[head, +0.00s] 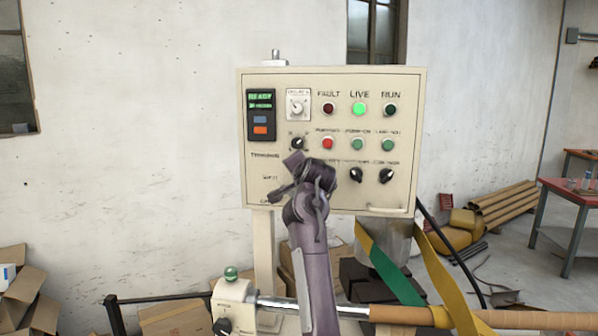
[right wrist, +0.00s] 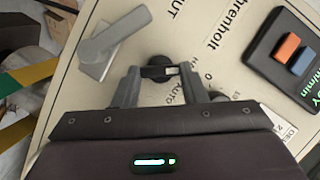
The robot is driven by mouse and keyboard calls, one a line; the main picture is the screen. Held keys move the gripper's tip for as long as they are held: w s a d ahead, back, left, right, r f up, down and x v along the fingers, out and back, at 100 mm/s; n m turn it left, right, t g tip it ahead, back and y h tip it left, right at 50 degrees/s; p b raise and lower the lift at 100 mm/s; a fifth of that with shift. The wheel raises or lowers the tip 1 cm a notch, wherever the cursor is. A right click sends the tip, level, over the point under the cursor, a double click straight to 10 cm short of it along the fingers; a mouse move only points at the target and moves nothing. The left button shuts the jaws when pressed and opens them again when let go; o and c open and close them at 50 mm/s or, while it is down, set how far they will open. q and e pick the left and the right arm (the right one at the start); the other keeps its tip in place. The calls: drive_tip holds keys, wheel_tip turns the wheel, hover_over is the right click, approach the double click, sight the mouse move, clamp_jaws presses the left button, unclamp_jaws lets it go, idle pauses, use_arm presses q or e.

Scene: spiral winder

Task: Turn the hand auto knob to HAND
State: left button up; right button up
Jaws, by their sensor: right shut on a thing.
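The white control panel (head: 340,187) stands upright in the middle of the head view. My right gripper (head: 293,165) is at its lower left, in front of the panel face. In the right wrist view my right gripper (right wrist: 160,72) has its two fingertips closed around a small dark knob (right wrist: 158,62) with a light pointer mark. The word "Auto" shows beside this knob; I cannot read a HAND label. In the head view the gripped knob is hidden behind my gripper. My left gripper is in neither view.
Another black knob (head: 297,143) sits just above my gripper. Two black selectors (head: 371,175) are to its right, with several lamps and buttons above. A grey lever (right wrist: 115,40) is close to the fingers.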

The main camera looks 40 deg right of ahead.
drive_tip(key=shift+f, duration=0.1)
drive_tip(key=o, duration=1)
drive_tip(key=b+v, duration=0.2)
drive_tip(key=v, duration=0.5)
drive_tip(key=shift+s+a+b, duration=0.2)
drive_tip(key=shift+s+b, duration=0.1)
drive_tip(key=shift+b, duration=0.1)
drive_tip(key=shift+r, duration=0.25)
